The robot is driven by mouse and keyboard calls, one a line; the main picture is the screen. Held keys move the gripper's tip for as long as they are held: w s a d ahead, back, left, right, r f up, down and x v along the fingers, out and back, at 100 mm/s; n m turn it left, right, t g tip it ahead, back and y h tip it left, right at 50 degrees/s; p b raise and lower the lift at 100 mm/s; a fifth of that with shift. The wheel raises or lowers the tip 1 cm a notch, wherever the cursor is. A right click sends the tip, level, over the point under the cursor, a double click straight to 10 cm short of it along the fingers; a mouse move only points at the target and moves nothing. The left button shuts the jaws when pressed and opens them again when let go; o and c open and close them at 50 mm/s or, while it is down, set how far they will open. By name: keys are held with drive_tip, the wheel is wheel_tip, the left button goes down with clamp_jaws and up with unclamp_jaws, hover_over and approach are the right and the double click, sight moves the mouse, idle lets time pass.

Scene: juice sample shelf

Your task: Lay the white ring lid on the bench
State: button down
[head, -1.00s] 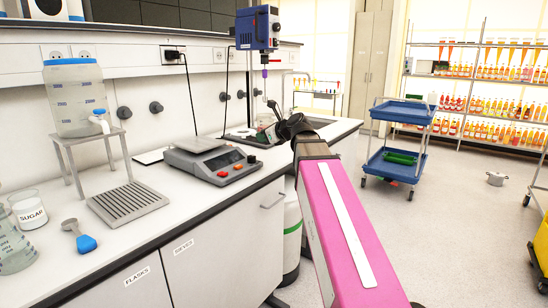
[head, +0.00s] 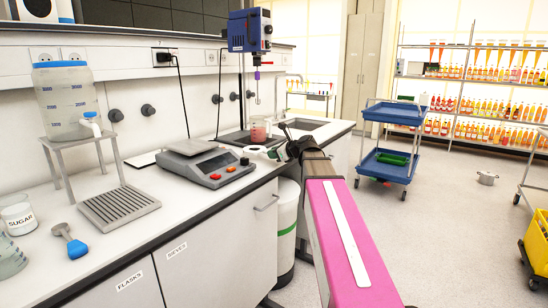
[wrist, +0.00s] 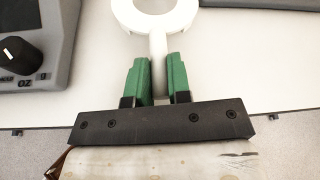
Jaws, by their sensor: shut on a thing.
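The white ring lid (wrist: 157,25) is a flat ring with a short straight handle. In the wrist view my gripper (wrist: 158,80) has its green fingers shut on that handle, and the ring points away from me over the white bench top (wrist: 250,75). In the head view the lid (head: 256,149) shows small and pale at the bench's front edge, just right of the balance, with my gripper (head: 277,153) beside it. I cannot tell whether the lid touches the bench or hangs slightly above it. The ring's far edge is cut off in the wrist view.
A grey balance (head: 205,163) stands close left of the lid; its knob (wrist: 18,52) shows in the wrist view. A beaker of pink liquid (head: 260,131) stands behind, under the blue stirrer (head: 250,31). A sink (head: 300,125) lies beyond. Bare bench shows around the lid.

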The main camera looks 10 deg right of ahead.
drive_tip(key=shift+f, duration=0.65)
drive_tip(key=shift+f, duration=0.35)
drive_tip(key=shift+s+f, duration=0.15)
drive_tip(key=shift+f, duration=0.15)
drive_tip(key=c, duration=1.3)
unclamp_jaws()
drive_tip(key=shift+f, duration=0.1)
drive_tip(key=shift+c, duration=0.2)
drive_tip(key=shift+r, duration=0.4)
drive_tip(key=v, duration=1.2)
drive_tip(key=shift+r, duration=0.4)
